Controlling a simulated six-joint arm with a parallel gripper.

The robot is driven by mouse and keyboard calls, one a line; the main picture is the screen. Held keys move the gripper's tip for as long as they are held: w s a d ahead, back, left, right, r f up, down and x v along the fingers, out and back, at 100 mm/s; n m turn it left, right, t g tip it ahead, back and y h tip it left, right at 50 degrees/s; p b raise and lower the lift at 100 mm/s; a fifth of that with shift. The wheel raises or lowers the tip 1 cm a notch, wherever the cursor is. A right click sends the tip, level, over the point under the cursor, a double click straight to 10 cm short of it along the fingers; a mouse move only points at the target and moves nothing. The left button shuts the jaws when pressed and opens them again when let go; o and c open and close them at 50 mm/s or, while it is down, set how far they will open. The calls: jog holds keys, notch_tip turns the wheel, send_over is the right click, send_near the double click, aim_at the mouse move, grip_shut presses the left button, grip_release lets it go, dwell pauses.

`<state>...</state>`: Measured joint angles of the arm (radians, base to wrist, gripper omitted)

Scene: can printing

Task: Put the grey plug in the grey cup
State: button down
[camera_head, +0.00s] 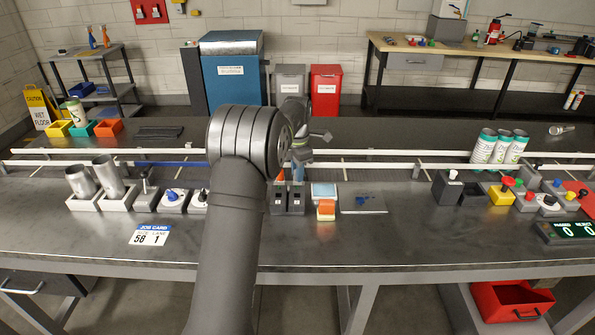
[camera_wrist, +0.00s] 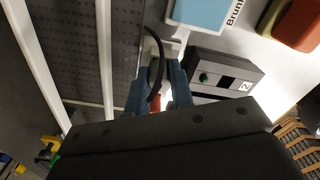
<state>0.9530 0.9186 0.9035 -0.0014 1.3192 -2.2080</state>
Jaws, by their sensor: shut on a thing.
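My gripper (camera_head: 297,172) is over the middle of the bench in the head view, pointing down. In the wrist view its two blue fingers (camera_wrist: 162,75) are close together around a small pale grey piece (camera_wrist: 163,47), apparently the grey plug, mostly hidden by the fingers. A dark curved cable crosses in front of it. I cannot tell for certain which thing is the grey cup. A dark grey block (camera_head: 440,188) with a white-topped knob stands right of centre. A light grey block (camera_head: 145,203) with a dark knob stands left.
Metal cans (camera_head: 108,176) stand left. White rails (camera_head: 370,153) run behind.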

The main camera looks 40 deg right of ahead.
jog(key=c, duration=1.3)
grip_release()
jog(key=shift+f, duration=0.1)
jog(key=shift+o, duration=0.2)
notch_tip(320, 180, up, 12)
jog(key=shift+r, duration=0.2)
jog(key=shift+f, duration=0.15)
notch_tip(320, 180, down, 12)
jog(key=shift+r, duration=2.1)
